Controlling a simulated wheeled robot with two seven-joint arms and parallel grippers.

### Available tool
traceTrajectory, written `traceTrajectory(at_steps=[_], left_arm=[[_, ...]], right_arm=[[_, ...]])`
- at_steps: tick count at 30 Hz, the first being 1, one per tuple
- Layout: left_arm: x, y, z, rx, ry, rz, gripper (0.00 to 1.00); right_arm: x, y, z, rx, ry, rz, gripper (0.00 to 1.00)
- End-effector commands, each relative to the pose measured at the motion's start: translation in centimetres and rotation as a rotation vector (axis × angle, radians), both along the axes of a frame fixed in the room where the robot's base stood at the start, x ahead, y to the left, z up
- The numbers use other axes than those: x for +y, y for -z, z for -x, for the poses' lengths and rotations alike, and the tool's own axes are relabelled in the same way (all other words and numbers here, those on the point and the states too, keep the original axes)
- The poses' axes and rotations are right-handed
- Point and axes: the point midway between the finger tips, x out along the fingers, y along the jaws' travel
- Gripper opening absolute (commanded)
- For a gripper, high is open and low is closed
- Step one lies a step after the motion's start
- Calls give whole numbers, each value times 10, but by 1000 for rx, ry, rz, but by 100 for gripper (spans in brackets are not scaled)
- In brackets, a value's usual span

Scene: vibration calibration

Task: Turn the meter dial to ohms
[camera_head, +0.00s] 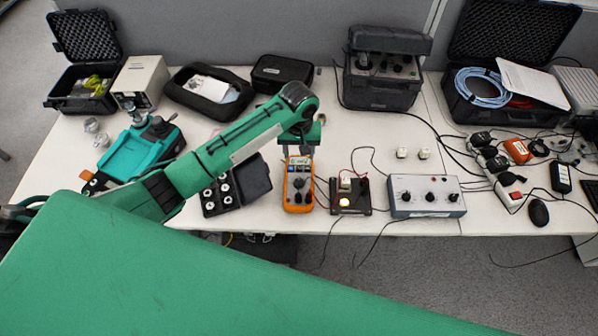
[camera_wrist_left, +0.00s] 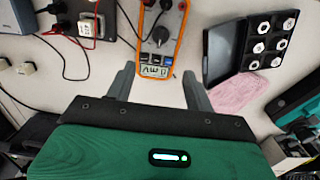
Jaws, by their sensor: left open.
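The orange meter (camera_head: 298,185) lies on the white table near its front edge, with a dark dial in its lower half. In the head view the left gripper (camera_head: 300,146) is over the table just beyond the meter. My right gripper is not in view.
Cables run across the table. A pink cloth (camera_wrist_left: 240,92) shows in the wrist view.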

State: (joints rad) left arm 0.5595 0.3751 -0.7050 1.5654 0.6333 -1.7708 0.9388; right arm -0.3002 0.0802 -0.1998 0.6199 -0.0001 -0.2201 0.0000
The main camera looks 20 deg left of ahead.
Motion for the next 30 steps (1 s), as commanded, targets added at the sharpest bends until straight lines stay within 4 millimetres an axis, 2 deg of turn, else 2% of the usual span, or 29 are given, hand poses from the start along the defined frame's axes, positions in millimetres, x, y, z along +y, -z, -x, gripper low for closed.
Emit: traceTrajectory(at_steps=[5,18,24,30], left_arm=[[0,17,1,4,-9,-1,54],[0,106,1,4,-6,-2,54],[0,129,0,1,-5,-1,54],[0,137,0,0,-4,0,54]], right_arm=[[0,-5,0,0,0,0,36],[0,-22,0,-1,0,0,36],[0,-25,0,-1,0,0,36],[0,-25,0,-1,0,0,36]])
